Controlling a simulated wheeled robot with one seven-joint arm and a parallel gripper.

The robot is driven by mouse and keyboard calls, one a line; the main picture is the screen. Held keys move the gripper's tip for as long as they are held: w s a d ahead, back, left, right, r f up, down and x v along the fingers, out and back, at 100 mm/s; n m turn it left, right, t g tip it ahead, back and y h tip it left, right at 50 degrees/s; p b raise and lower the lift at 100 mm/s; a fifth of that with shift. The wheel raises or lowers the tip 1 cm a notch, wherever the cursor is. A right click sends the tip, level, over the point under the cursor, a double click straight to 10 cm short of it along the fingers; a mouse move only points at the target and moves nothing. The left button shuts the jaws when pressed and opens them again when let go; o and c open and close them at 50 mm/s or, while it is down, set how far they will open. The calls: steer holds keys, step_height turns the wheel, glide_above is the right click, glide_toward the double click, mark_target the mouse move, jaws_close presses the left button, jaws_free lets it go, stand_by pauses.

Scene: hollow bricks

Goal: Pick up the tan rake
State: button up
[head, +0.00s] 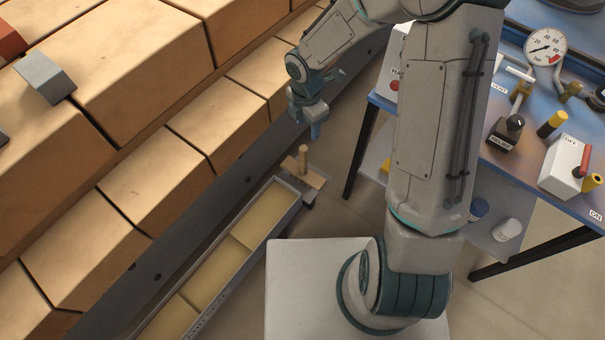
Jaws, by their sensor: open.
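What looks like the tan rake (313,178) is at the far end of the long tray near the middle of the head view. It has a flat tan board and a short upright brown peg-like handle. My gripper (306,124) is above it in the picture, with blue-grey fingers pointing down. The gripper is open and nothing shows between its fingers. A gap shows between the fingertips and the handle. The exact height of the gripper over the rake cannot be told.
The long narrow tray (262,237) holds pale yellow blocks. Large tan hollow bricks (143,62) are stacked along the left, with a grey block (45,77) on top. A blue-topped table (490,165) with a gauge (545,46) and a white switch box (563,166) stands right.

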mark_target(303, 154)
steer(key=shift+n, duration=0.6)
steer(key=f+b, duration=0.1)
steer(key=f, duration=0.2)
steer(key=f+b, duration=0.1)
steer(key=f, duration=0.2)
steer(key=a+f+b, duration=0.1)
steer(key=f, duration=0.3)
steer(key=shift+w+a, duration=0.1)
steer(key=shift+w, duration=0.1)
steer(key=shift+w+f+b, duration=0.15)
steer(key=shift+f+b, duration=0.5)
steer(key=shift+f, duration=0.9)
steer(key=shift+w+f+b, duration=0.15)
steer(key=shift+f+b, duration=0.45)
steer(key=shift+f, duration=0.9)
steer(key=shift+r, duration=0.1)
jaws_close()
